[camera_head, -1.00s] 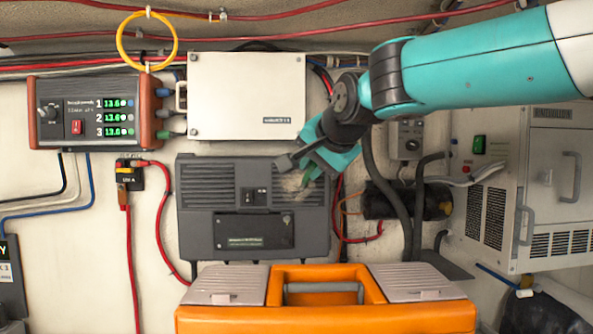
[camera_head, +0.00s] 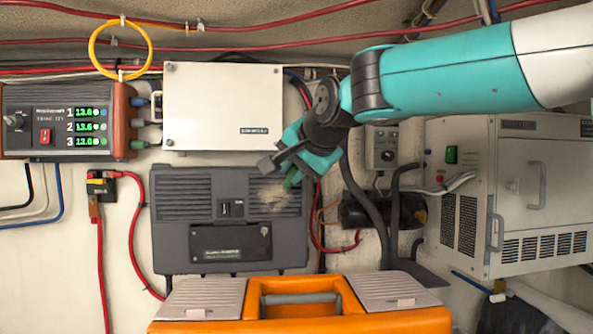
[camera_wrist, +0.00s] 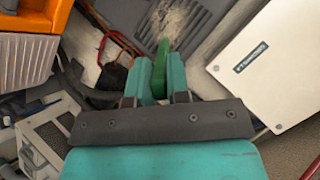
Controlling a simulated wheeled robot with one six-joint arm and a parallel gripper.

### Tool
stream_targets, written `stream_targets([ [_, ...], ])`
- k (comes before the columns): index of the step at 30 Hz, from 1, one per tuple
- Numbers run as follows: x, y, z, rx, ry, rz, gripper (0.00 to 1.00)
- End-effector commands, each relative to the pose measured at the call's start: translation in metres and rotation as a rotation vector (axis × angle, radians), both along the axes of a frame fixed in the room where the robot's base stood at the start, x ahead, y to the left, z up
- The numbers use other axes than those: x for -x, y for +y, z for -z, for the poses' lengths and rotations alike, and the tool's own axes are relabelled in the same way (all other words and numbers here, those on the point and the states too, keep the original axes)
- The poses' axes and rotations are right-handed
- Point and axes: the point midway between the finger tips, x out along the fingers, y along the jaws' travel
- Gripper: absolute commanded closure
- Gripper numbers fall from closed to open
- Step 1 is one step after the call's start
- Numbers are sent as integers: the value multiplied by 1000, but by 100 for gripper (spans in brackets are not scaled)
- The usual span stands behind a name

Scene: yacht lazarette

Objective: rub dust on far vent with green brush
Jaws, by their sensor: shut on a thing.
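My gripper (camera_head: 296,168) is at the right end of a grey wall unit (camera_head: 230,262), in front of its upper right vent. In the wrist view my gripper (camera_wrist: 159,72) is shut on the green brush (camera_wrist: 162,52), which points away from the fingers. In the head view only a little of the green brush (camera_head: 291,181) shows below the fingers. Pale dust (camera_head: 270,199) lies on the right-hand vent slats (camera_head: 284,210); it also shows beyond the brush in the wrist view (camera_wrist: 172,18). I cannot tell whether the brush touches the vent. The left-hand vent (camera_head: 185,196) looks clean.
An orange toolbox (camera_head: 300,325) stands below the grey unit. A white box (camera_head: 222,105) is above it. Black hoses (camera_head: 365,210) and a white louvred cabinet (camera_head: 545,175) are to the right. Red cables run at the left and right of the unit.

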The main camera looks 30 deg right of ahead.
Motion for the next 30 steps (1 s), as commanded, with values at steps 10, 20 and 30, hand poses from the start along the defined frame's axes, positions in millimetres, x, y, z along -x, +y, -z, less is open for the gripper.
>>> stream_targets([
  [10, -6, 17, 0, 0, 0, -2, 100],
  [20, -12, 39, 0, 0, 0, -2, 100],
  [30, -19, 55, 0, 1, 1, -2, 100],
])
